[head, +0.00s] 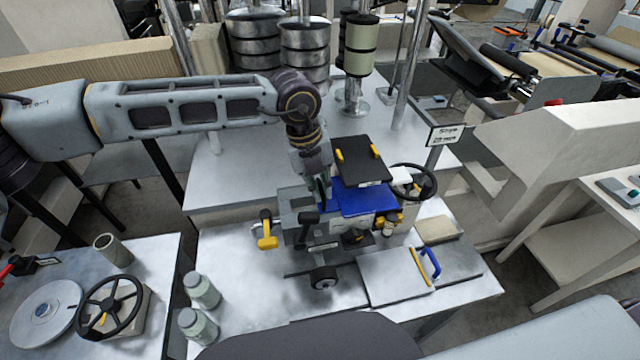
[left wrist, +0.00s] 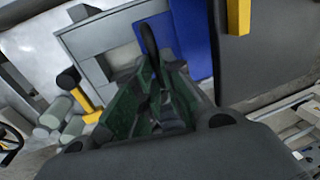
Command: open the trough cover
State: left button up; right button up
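I cannot tell for certain which part is the trough cover. A black panel (head: 360,160) with two yellow grips stands tilted above a blue plate (head: 368,198) on the machine at mid-table. In the left wrist view the blue plate (left wrist: 190,35) lies just beyond the fingers, and the dark panel (left wrist: 270,60) is at the right. My left gripper (head: 322,190) points down at the left edge of the blue plate. Its green fingers (left wrist: 155,105) show in the left wrist view, but their gap and any contact are unclear. My right gripper is out of view.
A black handwheel (head: 414,182) stands right of the panel. A yellow-handled lever (head: 266,236) is at the left. A flat grey plate (head: 390,278), beside a blue handle (head: 430,262), lies at the front right. Metal rollers (head: 305,55) stand behind. Two jars (head: 200,290) stand front left.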

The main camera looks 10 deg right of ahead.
pick_arm(q)
jog(key=shift+a, duration=0.15)
grip_shut()
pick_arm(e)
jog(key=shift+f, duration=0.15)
pick_arm(q)
jog(key=a+b, duration=0.6)
jog(key=a, duration=0.3)
jog(key=shift+w+a+b, duration=0.1)
jog(key=shift+a+b, duration=0.2)
jog(key=shift+b, duration=0.1)
jog(key=shift+a+r, duration=0.1)
jog(key=shift+a, duration=0.15)
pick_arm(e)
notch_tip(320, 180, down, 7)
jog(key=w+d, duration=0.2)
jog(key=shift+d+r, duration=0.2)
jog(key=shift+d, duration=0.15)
